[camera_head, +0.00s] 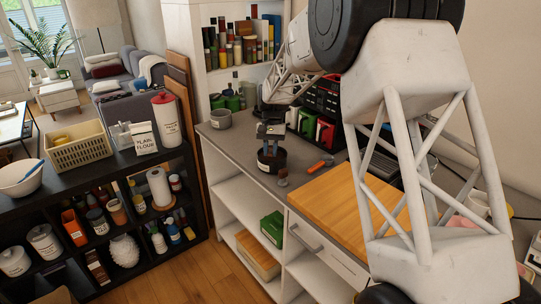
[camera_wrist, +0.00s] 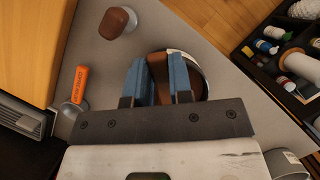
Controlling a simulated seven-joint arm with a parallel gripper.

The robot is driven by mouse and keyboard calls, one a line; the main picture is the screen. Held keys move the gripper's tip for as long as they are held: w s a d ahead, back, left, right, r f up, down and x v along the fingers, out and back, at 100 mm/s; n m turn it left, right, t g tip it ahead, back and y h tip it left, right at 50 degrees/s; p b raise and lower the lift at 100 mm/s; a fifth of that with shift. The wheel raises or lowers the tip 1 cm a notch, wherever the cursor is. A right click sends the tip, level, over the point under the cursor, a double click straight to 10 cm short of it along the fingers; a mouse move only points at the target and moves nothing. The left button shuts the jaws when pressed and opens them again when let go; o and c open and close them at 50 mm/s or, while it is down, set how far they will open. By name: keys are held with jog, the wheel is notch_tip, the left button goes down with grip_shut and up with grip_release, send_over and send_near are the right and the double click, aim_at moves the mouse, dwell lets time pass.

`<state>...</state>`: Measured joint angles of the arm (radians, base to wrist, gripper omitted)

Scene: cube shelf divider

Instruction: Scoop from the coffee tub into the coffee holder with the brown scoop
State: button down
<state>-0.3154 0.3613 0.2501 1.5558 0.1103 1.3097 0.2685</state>
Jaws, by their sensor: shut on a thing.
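The dark coffee tub (camera_head: 270,168) with a white label stands on the grey counter. In the wrist view its silver rim (camera_wrist: 207,82) and brown inside show behind my fingers. My gripper (camera_head: 270,133) points down over the tub. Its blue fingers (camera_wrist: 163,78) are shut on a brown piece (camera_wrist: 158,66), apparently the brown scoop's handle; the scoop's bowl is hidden. The coffee holder (camera_head: 320,166), with an orange handle, lies on the counter to the right of the tub. It also shows in the wrist view (camera_wrist: 80,86), with lettering on the handle and a metal round end.
A small brown-topped object (camera_head: 283,179) stands near the counter's front edge; it also shows in the wrist view (camera_wrist: 117,23). A wooden board (camera_head: 335,205) lies right of it. A grey can (camera_head: 221,118) stands at left. Green and red containers (camera_head: 315,126) stand behind.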

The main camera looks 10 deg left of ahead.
jog(key=shift+r, duration=1.3)
jog(key=shift+s+r+t, duration=0.15)
jog(key=shift+t, duration=0.15)
jog(key=shift+s+r+t, duration=0.25)
jog(key=shift+r+t, duration=0.05)
jog(key=shift+t, duration=0.5)
jog(key=shift+s+r+t, duration=0.2)
jog(key=shift+r+t, duration=0.05)
jog(key=shift+t, duration=0.55)
jog(key=shift+w+d, duration=0.1)
jog(key=shift+w+d+r+m, duration=0.2)
jog(key=shift+w+d+m, duration=0.35)
jog(key=shift+m, duration=0.45)
jog(key=w+d+r+m, duration=0.3)
jog(key=w+d+m, duration=0.7)
jog(key=m, duration=0.6)
jog(key=shift+w+d, duration=0.2)
